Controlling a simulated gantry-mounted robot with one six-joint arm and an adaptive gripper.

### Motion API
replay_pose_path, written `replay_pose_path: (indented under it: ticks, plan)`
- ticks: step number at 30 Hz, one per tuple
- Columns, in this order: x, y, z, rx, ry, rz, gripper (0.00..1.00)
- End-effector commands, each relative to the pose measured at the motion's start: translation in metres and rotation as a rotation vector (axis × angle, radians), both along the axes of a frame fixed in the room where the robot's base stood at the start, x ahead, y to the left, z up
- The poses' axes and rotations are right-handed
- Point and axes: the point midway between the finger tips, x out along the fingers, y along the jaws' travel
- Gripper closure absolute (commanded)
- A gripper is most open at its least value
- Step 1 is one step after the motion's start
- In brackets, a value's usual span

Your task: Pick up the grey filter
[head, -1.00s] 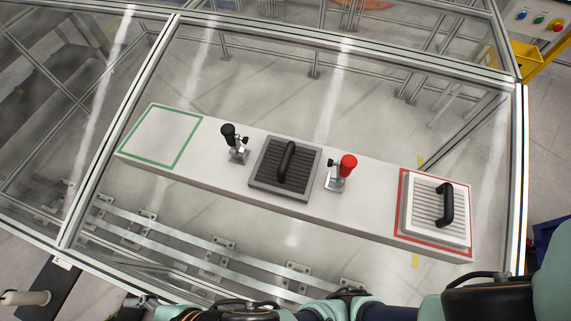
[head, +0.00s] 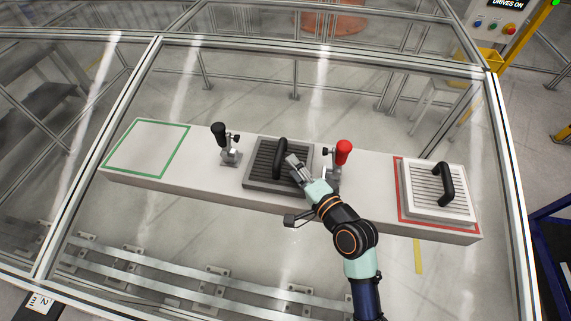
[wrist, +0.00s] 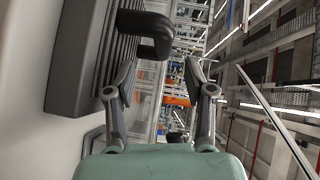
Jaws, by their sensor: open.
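The grey filter (head: 262,176) is a dark grey ribbed block with a black arched handle, in the middle of the white bench in the head view. It also shows at the left of the wrist view (wrist: 78,52), with its black handle (wrist: 146,28) jutting out beyond the fingers. My gripper (head: 292,162) is over the filter's right part, close to the handle. In the wrist view my gripper (wrist: 160,82) has its two fingers spread apart with nothing between them. The handle lies ahead of the fingertips, and I see no contact.
A black-knobbed clamp (head: 226,150) stands left of the filter, a red-knobbed clamp (head: 341,158) right of it, close to my arm. A white filter (head: 432,205) sits in the red-outlined area at right. The green-outlined area (head: 146,150) at left is empty.

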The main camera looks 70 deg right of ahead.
Motion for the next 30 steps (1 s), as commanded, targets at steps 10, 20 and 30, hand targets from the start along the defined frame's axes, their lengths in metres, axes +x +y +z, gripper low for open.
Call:
replay_pose_path:
  ticks: [10, 20, 30]
  plan:
    - [0.022, -0.016, -0.002, -0.002, 0.002, 0.001, 0.46]
    - [0.057, -0.044, -0.003, -0.002, 0.002, 0.003, 0.46]
    - [0.062, -0.048, -0.006, -0.004, 0.003, 0.002, 0.55]
